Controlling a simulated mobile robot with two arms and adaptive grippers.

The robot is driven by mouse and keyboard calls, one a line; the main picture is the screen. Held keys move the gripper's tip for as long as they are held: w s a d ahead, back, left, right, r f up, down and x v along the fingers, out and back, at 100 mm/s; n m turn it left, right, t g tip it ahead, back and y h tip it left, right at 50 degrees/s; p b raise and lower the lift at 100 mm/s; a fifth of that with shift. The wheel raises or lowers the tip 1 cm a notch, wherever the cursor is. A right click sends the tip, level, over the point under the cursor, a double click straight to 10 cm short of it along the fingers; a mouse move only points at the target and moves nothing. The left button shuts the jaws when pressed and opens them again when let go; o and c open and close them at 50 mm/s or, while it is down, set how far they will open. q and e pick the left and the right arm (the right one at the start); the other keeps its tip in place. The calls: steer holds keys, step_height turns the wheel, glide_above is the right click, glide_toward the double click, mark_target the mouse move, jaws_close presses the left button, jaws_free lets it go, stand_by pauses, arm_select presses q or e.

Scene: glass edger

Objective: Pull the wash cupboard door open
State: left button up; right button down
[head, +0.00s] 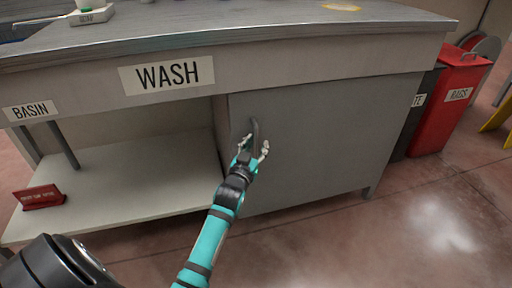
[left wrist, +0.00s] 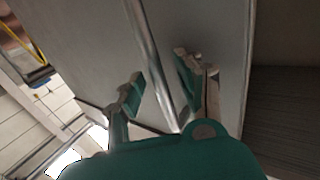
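The wash cupboard door (head: 320,140) is a grey panel under the bench, to the right of an open shelf bay. It looks shut. Its upright bar handle (head: 255,128) is near the door's left edge. My left gripper (head: 254,150) is open at the handle's lower part. In the left wrist view the handle (left wrist: 147,40) runs down between the two spread fingers of my left gripper (left wrist: 158,92), with a gap visible on the left finger's side. Whether the right finger touches the bar I cannot tell. My right gripper is not in view.
The bench (head: 290,57) has a WASH label (head: 167,75) and a BASIN label (head: 31,110). A pale lower shelf (head: 130,180) holds a small red sign (head: 40,197). A red rags bin (head: 447,103) stands to the right. The floor before the door is clear.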

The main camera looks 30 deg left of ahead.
arm_select(q)
jaws_close()
steer(key=shift+d+f, duration=0.1)
stand_by(0.5)
